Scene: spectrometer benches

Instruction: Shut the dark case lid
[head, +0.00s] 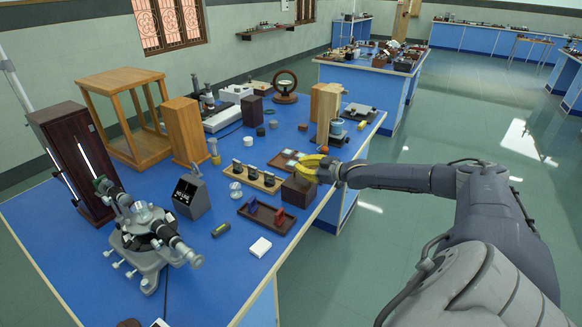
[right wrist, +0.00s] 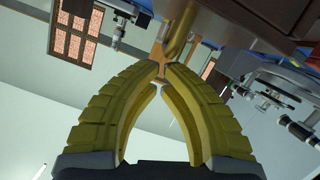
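A dark brown box-like case (head: 299,190) stands near the right edge of the blue bench in the head view. I cannot make out its lid or hinge clearly. A low dark brown tray (head: 283,222) with a red and a blue piece in it lies just left and in front of it. My right gripper (head: 302,166) is over the back top of the dark case; whether it touches is unclear. In the right wrist view its yellow fingers (right wrist: 160,78) meet at the tips, with nothing clearly held. A brown surface (right wrist: 270,22) shows beyond. My left gripper is not in view.
Behind the case are a flat tray (head: 284,161) and wooden blocks (head: 327,112). A strip with several small round parts (head: 257,178) lies to the left. A grey spectrometer (head: 147,238) stands at the front left. Open floor lies right of the bench.

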